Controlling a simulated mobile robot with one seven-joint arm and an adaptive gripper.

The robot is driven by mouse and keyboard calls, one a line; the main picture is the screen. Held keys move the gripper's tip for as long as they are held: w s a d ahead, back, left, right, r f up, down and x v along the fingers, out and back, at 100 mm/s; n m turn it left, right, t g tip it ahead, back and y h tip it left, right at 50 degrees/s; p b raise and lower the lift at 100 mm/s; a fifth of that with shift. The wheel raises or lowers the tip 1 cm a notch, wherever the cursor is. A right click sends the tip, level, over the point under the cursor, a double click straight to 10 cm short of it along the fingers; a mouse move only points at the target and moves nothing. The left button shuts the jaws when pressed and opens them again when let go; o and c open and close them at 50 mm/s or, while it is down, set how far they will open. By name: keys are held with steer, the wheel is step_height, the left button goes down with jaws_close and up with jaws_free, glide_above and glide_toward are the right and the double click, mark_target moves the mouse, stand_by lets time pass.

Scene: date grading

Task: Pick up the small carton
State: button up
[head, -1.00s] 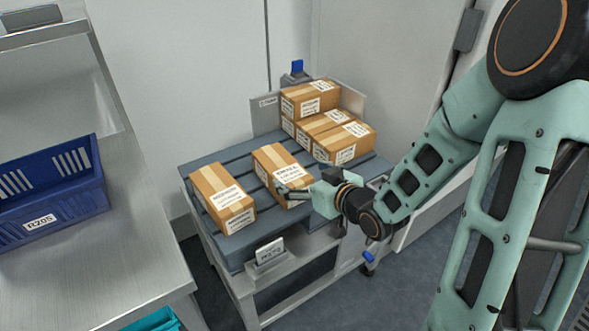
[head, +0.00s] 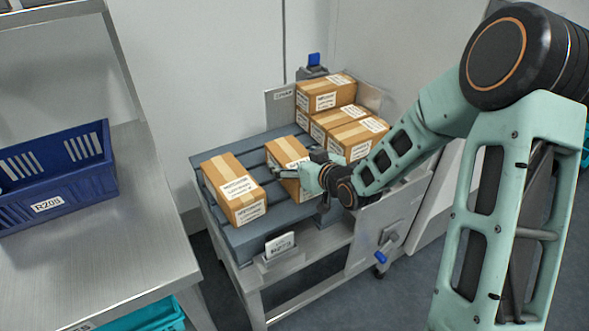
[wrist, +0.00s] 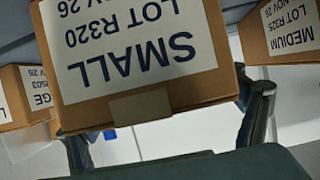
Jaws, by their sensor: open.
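The small carton (head: 285,147) is a brown box with a tan tape strip. It sits on the grey slatted platform (head: 254,243), between another carton and a stack. In the wrist view the small carton (wrist: 150,88) fills the upper middle, its label reading SMALL LOT R320 upside down. My gripper (head: 284,172) is open at the carton's near end, hiding part of it. In the wrist view my gripper (wrist: 168,118) shows one finger low left and one at right, with the carton's end between them. I cannot tell whether either finger touches it.
The left carton (head: 233,188) stands close beside; a carton labelled MEDIUM (wrist: 284,32) shows at right in the wrist view. Several stacked cartons (head: 340,113) stand at the back right. A steel bench with a blue crate (head: 62,199) is on the left.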

steer(key=c, duration=1.7)
steer(key=shift+r, duration=0.15)
steer(key=shift+c, duration=0.7)
steer(key=shift+c, duration=0.2)
